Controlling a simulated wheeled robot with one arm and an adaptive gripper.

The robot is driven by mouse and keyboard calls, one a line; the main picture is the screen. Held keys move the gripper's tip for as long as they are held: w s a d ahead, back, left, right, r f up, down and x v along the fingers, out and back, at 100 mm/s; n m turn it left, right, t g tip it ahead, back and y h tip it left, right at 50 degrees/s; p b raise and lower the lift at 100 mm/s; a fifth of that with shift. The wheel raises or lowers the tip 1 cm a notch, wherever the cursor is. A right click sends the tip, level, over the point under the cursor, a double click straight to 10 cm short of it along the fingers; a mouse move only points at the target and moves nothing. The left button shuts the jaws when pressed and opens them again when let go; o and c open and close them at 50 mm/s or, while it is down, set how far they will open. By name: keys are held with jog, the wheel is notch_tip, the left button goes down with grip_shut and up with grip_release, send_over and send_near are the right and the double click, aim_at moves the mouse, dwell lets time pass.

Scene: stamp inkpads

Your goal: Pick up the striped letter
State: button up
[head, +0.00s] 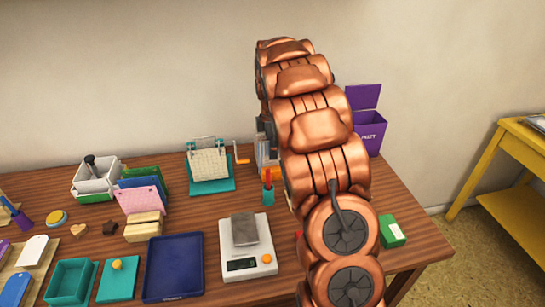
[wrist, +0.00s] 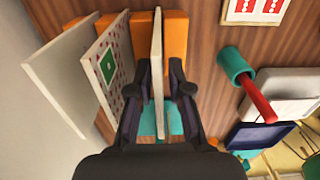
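In the wrist view an orange letter holder (wrist: 174,38) keeps several letters upright. One letter (wrist: 158,60) stands edge-on between the fingers of my gripper (wrist: 159,80), with a gap on both sides. My gripper is open around it. Its face is turned out of sight, so I cannot tell whether it is the striped one. Left of it stand a dotted letter (wrist: 106,65) with a green square and a plain pale letter (wrist: 60,72).
A teal cup (head: 268,196) with a red pen stands close in front of the holder. A teal stand with a crank (head: 211,187) is to its left. A scale (head: 247,259), a blue tray (head: 174,267) and a purple box (head: 370,134) are also on the table.

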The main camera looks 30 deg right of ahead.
jog(key=shift+c, duration=0.3)
grip_shut()
